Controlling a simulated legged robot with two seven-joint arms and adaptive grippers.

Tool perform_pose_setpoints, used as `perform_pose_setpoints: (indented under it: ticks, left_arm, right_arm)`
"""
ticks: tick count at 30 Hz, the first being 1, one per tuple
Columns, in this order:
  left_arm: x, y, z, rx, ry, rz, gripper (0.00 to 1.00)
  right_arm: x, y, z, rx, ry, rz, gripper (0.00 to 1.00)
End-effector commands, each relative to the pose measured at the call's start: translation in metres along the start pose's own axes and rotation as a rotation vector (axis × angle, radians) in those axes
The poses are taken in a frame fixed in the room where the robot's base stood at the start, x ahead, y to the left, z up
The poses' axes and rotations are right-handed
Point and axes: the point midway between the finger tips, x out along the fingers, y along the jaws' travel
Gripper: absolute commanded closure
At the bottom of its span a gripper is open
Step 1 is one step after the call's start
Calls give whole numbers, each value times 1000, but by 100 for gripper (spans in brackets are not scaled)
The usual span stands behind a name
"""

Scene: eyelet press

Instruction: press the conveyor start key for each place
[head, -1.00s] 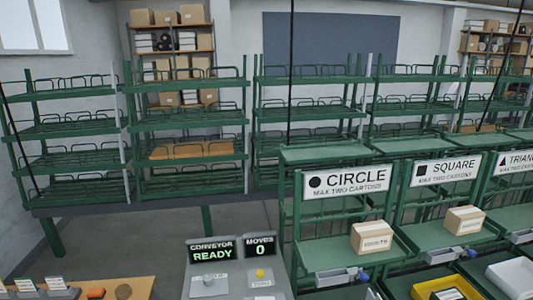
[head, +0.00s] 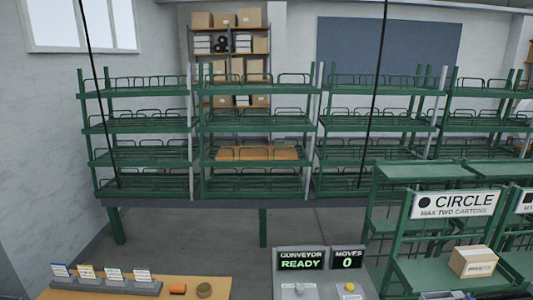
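The conveyor console (head: 310,283) stands at the bottom centre of the head view. Its left display (head: 301,260) reads CONVEYOR READY and its right display (head: 348,258) reads MOVES 0. A pale control (head: 300,288) and a yellow round button (head: 350,287) sit below the displays; the label text is too small to read. The CIRCLE place (head: 455,205) is a green rack marked MAX TWO CARTONS, with one carton (head: 473,262) on its shelf. Neither of my grippers shows.
A wooden table (head: 210,288) at the lower left bears a grey holder with several cards (head: 105,284), an orange block (head: 178,289) and a round brown item (head: 204,290). Green racks (head: 150,155) line the back. Grey floor (head: 300,228) lies open before them.

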Motion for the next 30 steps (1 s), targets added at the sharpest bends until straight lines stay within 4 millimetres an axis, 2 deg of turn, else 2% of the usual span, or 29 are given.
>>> perform_pose_setpoints:
  ticks: [1,3,6,22,30]
  left_arm:
    - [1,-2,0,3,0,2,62]
    - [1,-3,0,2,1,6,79]
    - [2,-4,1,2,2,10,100]
    - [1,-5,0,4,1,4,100]
    - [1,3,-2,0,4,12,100]
  right_arm:
    - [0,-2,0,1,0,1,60]
    - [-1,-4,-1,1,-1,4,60]
    - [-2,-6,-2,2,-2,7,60]
    - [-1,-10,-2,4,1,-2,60]
    - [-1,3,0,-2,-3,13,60]
